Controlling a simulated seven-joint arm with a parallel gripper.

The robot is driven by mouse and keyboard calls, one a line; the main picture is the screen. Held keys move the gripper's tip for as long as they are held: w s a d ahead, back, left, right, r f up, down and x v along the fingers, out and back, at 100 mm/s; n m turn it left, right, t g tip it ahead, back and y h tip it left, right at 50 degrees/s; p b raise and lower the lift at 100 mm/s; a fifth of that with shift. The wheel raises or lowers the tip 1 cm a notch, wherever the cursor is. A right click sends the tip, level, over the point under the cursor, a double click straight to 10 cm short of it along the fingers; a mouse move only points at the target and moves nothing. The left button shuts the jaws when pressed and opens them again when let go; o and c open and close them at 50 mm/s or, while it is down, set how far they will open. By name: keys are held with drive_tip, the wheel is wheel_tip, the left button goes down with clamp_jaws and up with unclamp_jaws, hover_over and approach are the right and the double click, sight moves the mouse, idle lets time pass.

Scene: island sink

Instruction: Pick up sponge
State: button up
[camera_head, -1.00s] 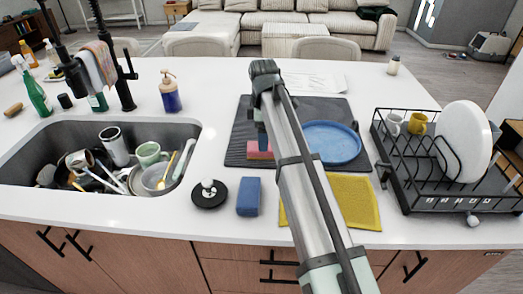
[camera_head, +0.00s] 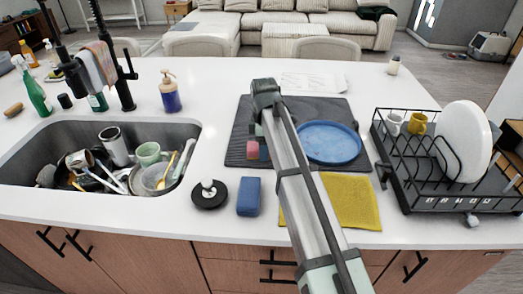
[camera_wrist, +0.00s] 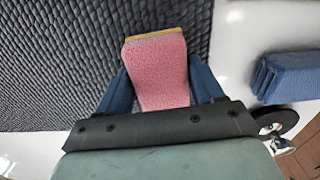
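A pink sponge with a yellow layer (camera_wrist: 158,72) lies at the left front part of the dark mat in the head view (camera_head: 252,151), partly hidden behind my gripper. My gripper (camera_head: 258,140) is low over it, with one blue finger in front of the sponge. In the wrist view the sponge is between the two blue fingers of my gripper (camera_wrist: 158,80), one on each side and very close to its edges. I cannot tell whether they press on it. A second, blue sponge (camera_head: 248,196) lies on the counter in front, also at the right of the wrist view (camera_wrist: 288,76).
The dark mat (camera_head: 240,130) holds a blue plate (camera_head: 330,142) to the right. A yellow cloth (camera_head: 355,200), a black sink stopper (camera_head: 209,196) and a dish rack (camera_head: 440,195) are nearby. The sink (camera_head: 25,150) full of dishes is on the left.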

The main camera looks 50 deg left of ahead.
drive_tip(key=c, duration=0.5)
wheel_tip(320, 180, up, 10)
drive_tip(key=shift+r, duration=0.1)
idle(0.4)
drive_tip(key=o, duration=0.5)
drive_tip(key=shift+c, duration=0.2)
drive_tip(key=c, duration=0.4)
drive_tip(key=w+d, duration=0.4)
drive_tip(key=w, duration=0.4)
drive_tip(key=w+d+f, duration=0.1)
drive_tip(key=w+d, duration=0.4)
drive_tip(key=w, duration=0.4)
drive_tip(key=shift+w+d+f, duration=0.15)
drive_tip(key=shift+d+f, duration=0.15)
